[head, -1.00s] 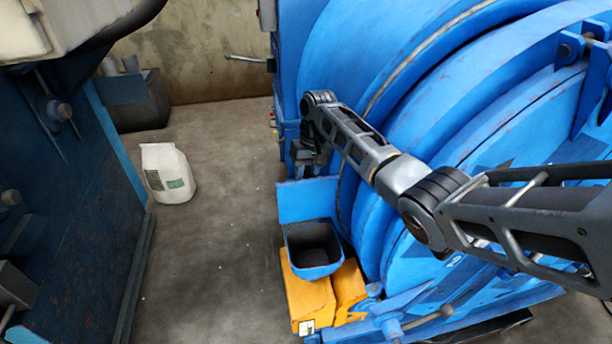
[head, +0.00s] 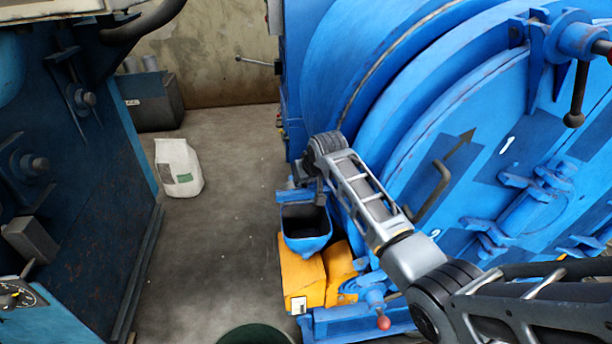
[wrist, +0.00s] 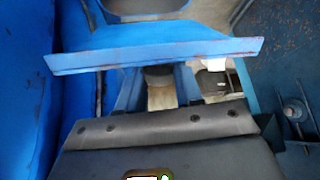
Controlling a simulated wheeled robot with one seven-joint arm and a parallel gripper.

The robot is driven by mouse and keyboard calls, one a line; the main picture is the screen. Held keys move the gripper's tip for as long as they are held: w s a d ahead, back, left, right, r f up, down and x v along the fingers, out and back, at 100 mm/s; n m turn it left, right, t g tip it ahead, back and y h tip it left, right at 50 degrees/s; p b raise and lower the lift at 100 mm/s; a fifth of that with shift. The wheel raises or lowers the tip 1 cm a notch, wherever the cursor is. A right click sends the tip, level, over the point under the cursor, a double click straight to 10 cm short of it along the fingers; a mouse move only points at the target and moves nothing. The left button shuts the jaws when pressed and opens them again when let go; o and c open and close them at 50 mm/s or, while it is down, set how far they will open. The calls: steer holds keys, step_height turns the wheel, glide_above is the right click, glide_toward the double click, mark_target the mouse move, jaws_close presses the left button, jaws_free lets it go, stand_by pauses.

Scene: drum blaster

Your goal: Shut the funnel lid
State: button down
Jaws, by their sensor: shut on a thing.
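The blue funnel (head: 307,246) sits low at the side of the big blue drum in the head view. Its dark opening is still uncovered. The funnel lid (head: 293,196) is a blue plate at the funnel's far edge, seen nearly edge-on. In the wrist view the lid (wrist: 150,55) spans the upper middle, with part of the funnel rim (wrist: 140,14) beyond it. My gripper (head: 315,190) is at the lid, shut on it. The fingertips and their exact contact are mostly hidden.
The blue drum (head: 400,110) fills the right, close beside my arm. A yellow block (head: 300,278) lies under the funnel. A white bag (head: 178,168) stands on the open floor at left. A dark blue machine (head: 80,190) borders the left side.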

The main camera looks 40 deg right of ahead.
steer(key=s+a+f+t+h+b, duration=0.1)
steer(key=s+f+t+b, duration=0.1)
steer(key=b, duration=0.3)
steer(key=s+a+f+t+h+b, duration=0.2)
steer(key=f+t+b, duration=0.1)
steer(key=f+b, duration=0.2)
steer(key=s+a+f+t+h+b, duration=0.1)
steer(key=s+f+t+h+b, duration=0.1)
steer(key=b, duration=0.4)
steer(key=shift+s+a+f+n+t, duration=0.2)
steer(key=shift+s+f+n+t, duration=0.25)
steer(key=shift+f+t, duration=0.2)
steer(key=shift+s+a+f+b, duration=0.1)
steer(key=shift+s+f+b, duration=0.1)
steer(key=shift+f+b, duration=0.7)
steer(key=shift+r, duration=0.15)
steer(key=c, duration=1)
jaws_free()
steer(key=shift+c, duration=0.2)
steer(key=shift+o, duration=1.4)
steer(key=shift+r, duration=0.1)
steer(key=shift+r, duration=0.1)
